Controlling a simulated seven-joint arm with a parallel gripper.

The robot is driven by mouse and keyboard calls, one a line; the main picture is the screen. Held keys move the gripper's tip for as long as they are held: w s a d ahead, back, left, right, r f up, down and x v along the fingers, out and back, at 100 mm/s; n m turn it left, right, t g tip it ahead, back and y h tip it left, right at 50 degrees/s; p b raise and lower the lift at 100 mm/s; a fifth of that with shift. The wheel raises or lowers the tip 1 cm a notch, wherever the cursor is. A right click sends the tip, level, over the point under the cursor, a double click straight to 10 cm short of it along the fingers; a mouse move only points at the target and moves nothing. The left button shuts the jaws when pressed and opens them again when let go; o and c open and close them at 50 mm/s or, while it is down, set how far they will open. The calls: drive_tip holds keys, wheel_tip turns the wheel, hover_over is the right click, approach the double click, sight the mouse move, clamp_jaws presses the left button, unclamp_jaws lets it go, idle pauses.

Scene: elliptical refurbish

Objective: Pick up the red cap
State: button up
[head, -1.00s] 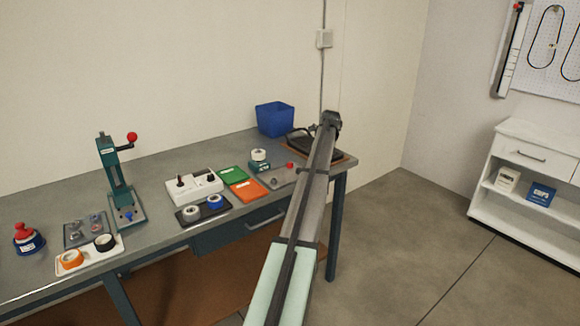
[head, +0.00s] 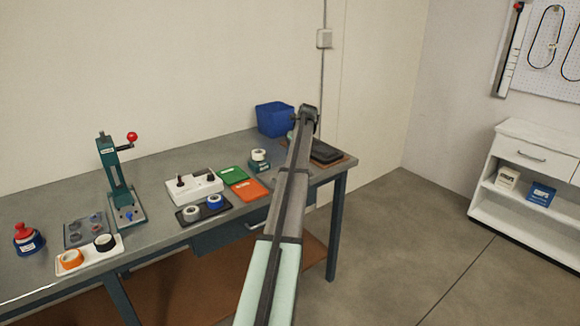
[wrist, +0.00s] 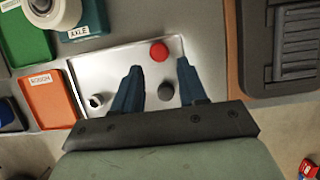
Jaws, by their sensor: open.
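The red cap (wrist: 159,51) is a small round red disc lying on a metal tray (wrist: 100,68) in the wrist view. My gripper (wrist: 158,72) is open above the tray, its two dark blue fingers apart. The cap shows between and just beyond the fingertips; nothing is between the fingers in their grip. A dark grey round piece (wrist: 166,91) lies on the tray between the fingers, nearer the palm. A small metal ring-like part (wrist: 96,101) lies at the tray's left. In the head view my arm hides the cap and most of the tray.
A teal block marked AXLE (wrist: 82,20) with a white roll stands beyond the tray. Orange (wrist: 46,99) and green trays lie left. A black case (wrist: 290,45) on a brown mat lies right. A blue bin (head: 275,119) stands at the table's back.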

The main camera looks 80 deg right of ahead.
drive_tip(key=shift+x, duration=3)
drive_tip(key=shift+w+a, duration=0.1)
drive_tip(key=shift+c, duration=0.2)
drive_tip(key=c, duration=0.7)
drive_tip(key=shift+r, duration=0.1)
